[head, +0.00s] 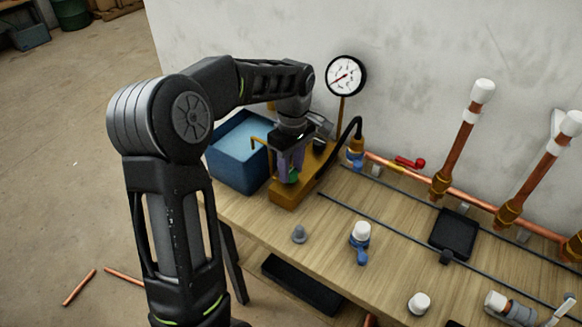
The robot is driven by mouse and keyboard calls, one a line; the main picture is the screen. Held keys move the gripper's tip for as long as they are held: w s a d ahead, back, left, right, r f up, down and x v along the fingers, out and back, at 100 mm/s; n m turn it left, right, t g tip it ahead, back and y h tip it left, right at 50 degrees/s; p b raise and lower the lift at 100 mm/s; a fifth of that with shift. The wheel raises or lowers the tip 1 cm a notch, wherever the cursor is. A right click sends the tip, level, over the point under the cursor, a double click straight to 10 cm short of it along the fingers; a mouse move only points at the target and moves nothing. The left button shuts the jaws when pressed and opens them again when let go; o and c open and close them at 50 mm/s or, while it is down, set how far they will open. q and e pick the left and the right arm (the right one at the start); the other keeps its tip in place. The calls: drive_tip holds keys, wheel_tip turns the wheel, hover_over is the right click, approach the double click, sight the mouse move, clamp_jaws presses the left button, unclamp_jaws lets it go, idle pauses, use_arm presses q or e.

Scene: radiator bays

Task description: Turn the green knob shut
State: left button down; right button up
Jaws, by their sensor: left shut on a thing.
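The green knob (294,177) sits low on the brass-coloured block (287,196) at the left end of the workbench. My left gripper (291,166) reaches down over it from above, with its purple-grey fingers shut around the knob. Much of the knob is hidden by the fingers. A pressure gauge (346,76) with a white face and red needle stands on a brass stem behind the block. My right gripper is not in view.
A blue water-filled tank (236,158) stands left of the block. A black hose (345,142) arches to its right. Copper pipes (457,150) rise along the wall.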

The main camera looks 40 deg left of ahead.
use_arm(q)
drive_tip(key=shift+m, duration=0.4)
drive_tip(key=m, duration=0.7)
drive_tip(key=shift+m, duration=0.4)
drive_tip(key=m, duration=0.4)
drive_tip(key=shift+m+p, duration=0.3)
drive_tip(key=shift+p, duration=0.05)
drive_tip(key=m, duration=0.4)
drive_tip(key=shift+m, duration=0.4)
drive_tip(key=c, duration=1)
unclamp_jaws()
drive_tip(key=shift+o, duration=0.2)
